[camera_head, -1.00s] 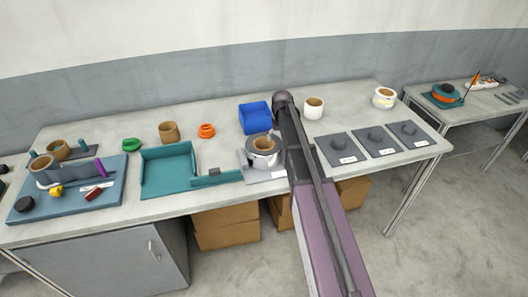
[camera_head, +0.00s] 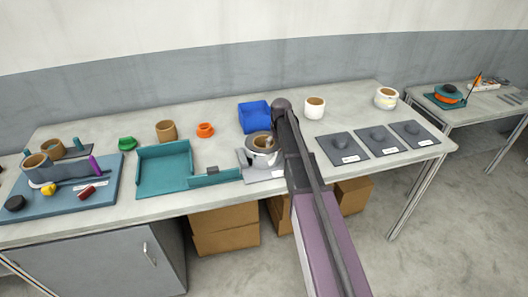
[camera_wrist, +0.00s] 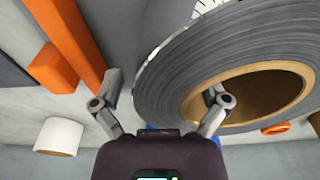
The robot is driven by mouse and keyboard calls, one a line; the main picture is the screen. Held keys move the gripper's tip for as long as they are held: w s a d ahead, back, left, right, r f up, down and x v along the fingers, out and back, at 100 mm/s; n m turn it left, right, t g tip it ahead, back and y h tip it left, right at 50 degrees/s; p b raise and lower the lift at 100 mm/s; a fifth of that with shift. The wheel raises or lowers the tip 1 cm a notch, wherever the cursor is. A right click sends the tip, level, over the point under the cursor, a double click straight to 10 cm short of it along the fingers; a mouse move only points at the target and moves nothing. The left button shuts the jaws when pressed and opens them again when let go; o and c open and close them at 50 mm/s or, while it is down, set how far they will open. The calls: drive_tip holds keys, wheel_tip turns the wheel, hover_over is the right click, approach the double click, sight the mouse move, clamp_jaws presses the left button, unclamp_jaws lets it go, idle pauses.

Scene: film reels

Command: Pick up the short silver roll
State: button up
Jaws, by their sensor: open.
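A short silver-grey roll (camera_head: 257,153) with a brown core sits on a grey stand on the main table, partly behind my arm in the head view. In the wrist view the roll (camera_wrist: 180,75) is large and close, with its ringed face and brown core showing. My gripper (camera_wrist: 163,82) is open. Its right finger overlaps the core opening and its left finger is outside the roll's outer edge. Whether either finger touches the roll cannot be told. In the head view my arm hides the fingers.
A blue bin (camera_head: 254,117) stands behind the roll and a teal tray (camera_head: 165,168) to its left. A white roll (camera_head: 315,107) and several dark pads (camera_head: 342,148) lie to the right. In the wrist view an orange bar (camera_wrist: 75,38) passes near the left finger.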

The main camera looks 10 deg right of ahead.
idle(0.4)
clamp_jaws()
drive_tip(key=shift+r+p, duration=0.25)
drive_tip(key=shift+p, duration=0.05)
wheel_tip(320, 180, up, 10)
drive_tip(key=p, duration=0.9)
drive_tip(key=shift+f, duration=0.25)
idle(0.5)
drive_tip(key=shift+s, duration=0.15)
idle(0.6)
